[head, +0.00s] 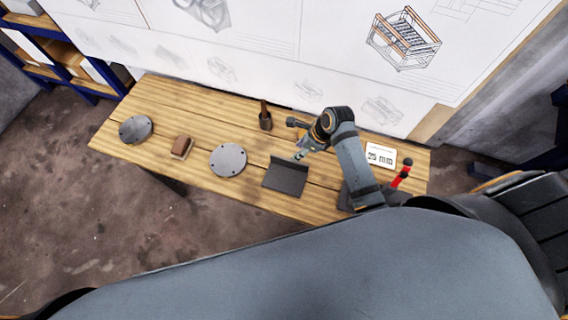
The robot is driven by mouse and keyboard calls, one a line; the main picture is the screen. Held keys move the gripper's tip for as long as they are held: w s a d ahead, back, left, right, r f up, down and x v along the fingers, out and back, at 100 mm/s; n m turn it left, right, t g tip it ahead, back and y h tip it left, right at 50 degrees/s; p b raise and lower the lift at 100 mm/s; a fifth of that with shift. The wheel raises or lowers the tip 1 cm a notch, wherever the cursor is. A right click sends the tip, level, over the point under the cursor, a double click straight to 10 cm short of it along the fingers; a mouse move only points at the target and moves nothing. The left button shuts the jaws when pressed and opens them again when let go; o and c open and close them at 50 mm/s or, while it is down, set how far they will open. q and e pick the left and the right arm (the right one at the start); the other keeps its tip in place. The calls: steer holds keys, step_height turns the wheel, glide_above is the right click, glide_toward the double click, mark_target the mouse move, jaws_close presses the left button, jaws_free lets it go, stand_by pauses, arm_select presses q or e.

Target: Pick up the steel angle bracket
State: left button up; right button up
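The steel angle bracket (285,178) looks like a dark grey plate with a raised edge along its far side. It lies on the wooden table (225,112), right of the middle. My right gripper (299,155) is at the far right corner of the bracket, by its raised edge. It is small and partly covered by my arm, so I cannot tell whether it touches the bracket or how far its fingers are apart. My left gripper is not in view.
Two round grey discs (228,160) (135,129), a brown block (182,147) and a dark brown upright object (265,117) are on the table. A "25 mm" card (381,156) and a red-handled tool (401,174) are on the right. A drawing board stands behind.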

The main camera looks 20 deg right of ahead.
mark_target(289, 160)
steer(key=x, duration=0.3)
steer(key=shift+s+a+f, duration=0.25)
steer(key=shift+f, duration=0.15)
steer(key=shift+w+f, duration=0.25)
steer(key=shift+f, duration=0.05)
steer(key=shift+a+f, duration=0.2)
steer(key=shift+f, duration=0.25)
steer(key=x, duration=0.3)
steer(key=shift+s+a+f, duration=0.1)
steer(key=shift+s+f, duration=0.1)
steer(key=shift+f, duration=0.2)
steer(key=shift+w+f, duration=0.1)
steer(key=shift+f, duration=0.15)
jaws_close()
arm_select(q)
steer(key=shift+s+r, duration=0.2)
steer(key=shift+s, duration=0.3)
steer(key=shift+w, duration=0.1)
arm_select(e)
steer(key=shift+w+a+r, duration=0.1)
steer(key=shift+w+r, duration=0.05)
steer(key=shift+r, duration=0.05)
